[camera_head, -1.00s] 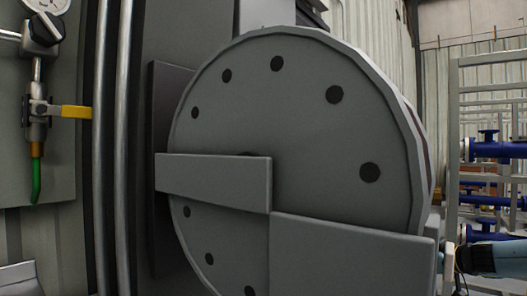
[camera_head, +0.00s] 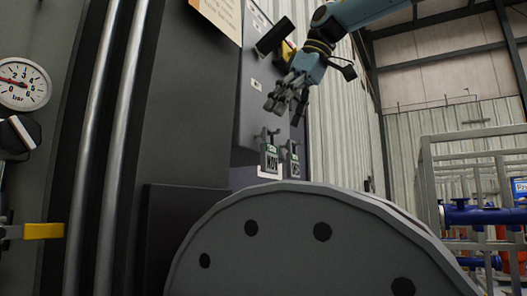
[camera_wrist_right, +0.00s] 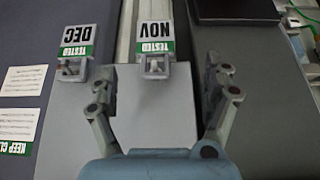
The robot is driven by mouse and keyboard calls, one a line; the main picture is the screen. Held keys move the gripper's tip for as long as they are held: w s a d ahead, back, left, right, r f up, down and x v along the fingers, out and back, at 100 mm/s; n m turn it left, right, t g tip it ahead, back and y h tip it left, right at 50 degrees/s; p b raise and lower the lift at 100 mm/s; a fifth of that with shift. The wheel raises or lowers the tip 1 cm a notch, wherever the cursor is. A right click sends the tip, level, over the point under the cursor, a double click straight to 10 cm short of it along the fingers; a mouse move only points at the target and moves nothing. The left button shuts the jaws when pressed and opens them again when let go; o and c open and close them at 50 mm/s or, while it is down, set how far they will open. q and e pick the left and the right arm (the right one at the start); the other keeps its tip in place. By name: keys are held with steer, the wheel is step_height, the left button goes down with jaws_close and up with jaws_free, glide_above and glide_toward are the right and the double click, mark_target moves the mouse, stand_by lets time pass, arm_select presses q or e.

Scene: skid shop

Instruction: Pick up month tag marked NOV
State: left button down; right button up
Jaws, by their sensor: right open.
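The month tag marked NOV (camera_wrist_right: 154,38) hangs at the top middle of the right wrist view, its lettering upside down, with a green TESTED strip. It also shows in the head view (camera_head: 270,160), hanging from a small hook. The tag marked DEC (camera_wrist_right: 74,45) is beside it, to the left in the wrist view. My right gripper (camera_wrist_right: 162,92) is open and empty, its fingers spread on either side below the NOV tag in that view. In the head view my right gripper (camera_head: 287,98) is above the tags, apart from them. My left gripper is not in view.
A large grey round flange (camera_head: 290,240) with dark holes fills the lower head view below the tags. A dark cabinet (camera_head: 190,100) stands to the left, with a pressure gauge (camera_head: 22,84) and a yellow valve handle (camera_head: 43,231) farther left. Metal racking (camera_head: 428,190) stands at right.

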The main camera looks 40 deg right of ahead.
mark_target(272, 148)
steer(key=x, duration=0.5)
steer(key=shift+d, duration=0.25)
steer(key=p+x, duration=0.3)
steer(key=x, duration=0.2)
steer(key=shift+w+d, duration=0.1)
steer(key=shift+w+f, duration=0.15)
steer(key=shift+c, duration=0.8)
steer(key=c, duration=0.9)
steer(key=shift+c, duration=0.2)
